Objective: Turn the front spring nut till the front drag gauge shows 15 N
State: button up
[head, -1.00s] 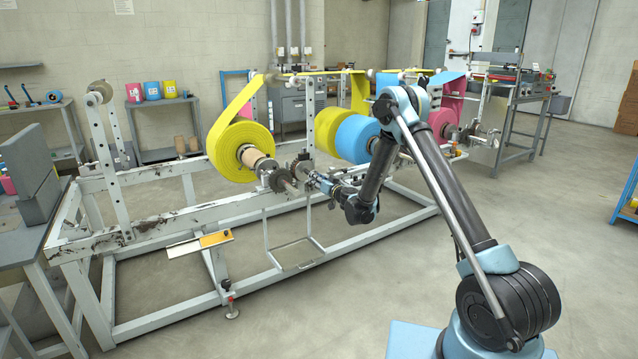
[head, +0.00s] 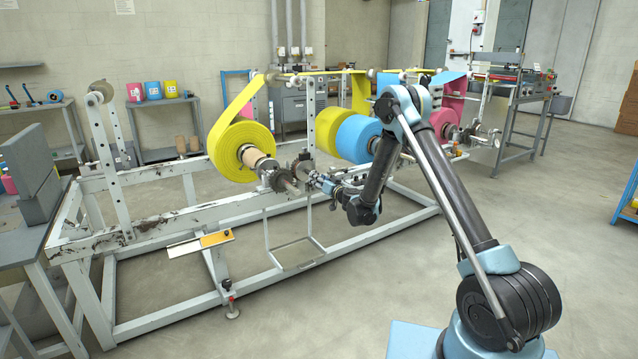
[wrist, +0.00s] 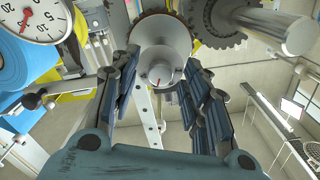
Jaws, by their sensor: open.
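In the wrist view, a grey round hub with a red mark (wrist: 160,68), which looks like the front spring nut, sits in front of a dark toothed disc (wrist: 165,28). My gripper (wrist: 165,88) is open, with its padded fingers left and right of the hub and visible gaps on both sides. A white dial gauge (wrist: 42,20) with a red needle is cut off at the top left; I cannot read its value surely. In the head view my gripper (head: 322,184) is at the shaft end by the yellow roll (head: 240,150); the nut is too small to make out there.
A second toothed disc on a thick grey shaft (wrist: 265,22) is close to the right finger. The pale frame (head: 180,218) runs under the rolls. A blue roll (head: 357,138) stands behind my forearm.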

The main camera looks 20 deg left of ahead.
jog(key=v, duration=0.6)
jog(key=shift+s+d, duration=0.2)
jog(key=shift+r, duration=0.1)
jog(key=s+d+r+n+g+h, duration=0.1)
jog(key=s+d+r+g+h, duration=0.1)
jog(key=s+d+r, duration=0.6)
jog(key=s+d+r+g+h, duration=0.15)
jog(key=s+d+r, duration=0.25)
jog(key=d+r, duration=0.75)
jog(key=s+d+f+m+g+h, duration=0.2)
jog(key=s+d+f+h, duration=0.1)
jog(key=s+d, duration=0.8)
jog(key=s+d+f+m+g+h, duration=0.2)
jog(key=s+d+f+h, duration=0.2)
jog(key=s+d, duration=0.8)
jog(key=s+d+f+m+g+h, duration=0.2)
jog(key=s+d+f, duration=0.4)
jog(key=s+d, duration=0.5)
jog(key=s+h, duration=0.1)
jog(key=s, duration=0.2)
jog(key=shift+d, duration=0.2)
jog(key=shift+f, duration=0.1)
